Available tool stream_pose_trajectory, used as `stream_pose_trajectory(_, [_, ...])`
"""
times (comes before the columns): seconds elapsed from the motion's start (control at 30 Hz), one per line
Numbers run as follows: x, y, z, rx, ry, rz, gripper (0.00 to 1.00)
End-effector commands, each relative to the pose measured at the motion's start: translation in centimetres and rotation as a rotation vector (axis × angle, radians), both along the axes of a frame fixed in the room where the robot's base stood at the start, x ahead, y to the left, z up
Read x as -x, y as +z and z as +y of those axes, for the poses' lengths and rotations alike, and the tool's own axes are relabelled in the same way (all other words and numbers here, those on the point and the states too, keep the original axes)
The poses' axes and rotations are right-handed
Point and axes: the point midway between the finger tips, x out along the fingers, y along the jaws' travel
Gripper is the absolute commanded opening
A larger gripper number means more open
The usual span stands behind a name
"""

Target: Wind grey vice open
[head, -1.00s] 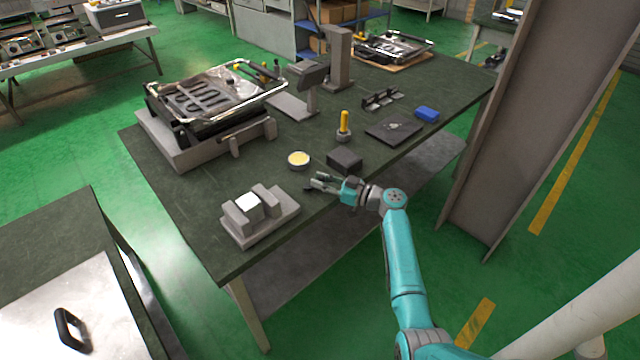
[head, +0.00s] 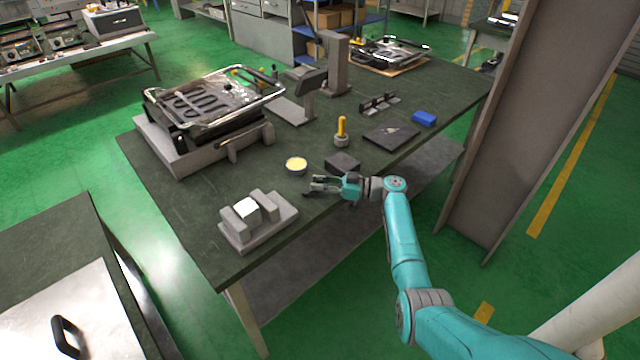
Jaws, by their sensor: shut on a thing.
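The grey vice (head: 259,231) sits near the front left corner of the dark green bench. A white block (head: 246,208) stands between its two upright jaws. My gripper (head: 309,187) is just right of the vice, low over the bench's front edge. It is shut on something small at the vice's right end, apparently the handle. The handle is too small and too covered by the fingers to make out. I cannot tell whether the jaws press on the white block.
A dark block (head: 342,164) and a round tin with yellow contents (head: 296,166) stand close behind my gripper. A yellow-handled tool (head: 341,132) stands farther back. A large framed heating unit (head: 215,105) fills the bench's back left. A steel column (head: 520,120) rises on the right.

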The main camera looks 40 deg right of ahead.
Motion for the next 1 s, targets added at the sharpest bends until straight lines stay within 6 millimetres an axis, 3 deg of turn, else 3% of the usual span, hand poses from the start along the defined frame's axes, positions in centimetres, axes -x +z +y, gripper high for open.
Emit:
stream_pose_trajectory(0.07, [0.0, 0.0, 0.1, 0.000, 0.000, 0.001, 0.00])
stream_pose_trajectory(0.1, [0.0, -0.1, 0.1, 0.000, 0.000, 0.001, 0.29])
stream_pose_trajectory(0.2, [0.0, -0.1, 0.1, 0.000, 0.000, 0.001, 0.51])
stream_pose_trajectory(0.63, [0.7, 0.0, -0.7, -0.001, -0.003, 0.001, 0.51])
stream_pose_trajectory(1.0, [5.9, -0.1, -5.1, -0.001, -0.004, 0.002, 0.51])
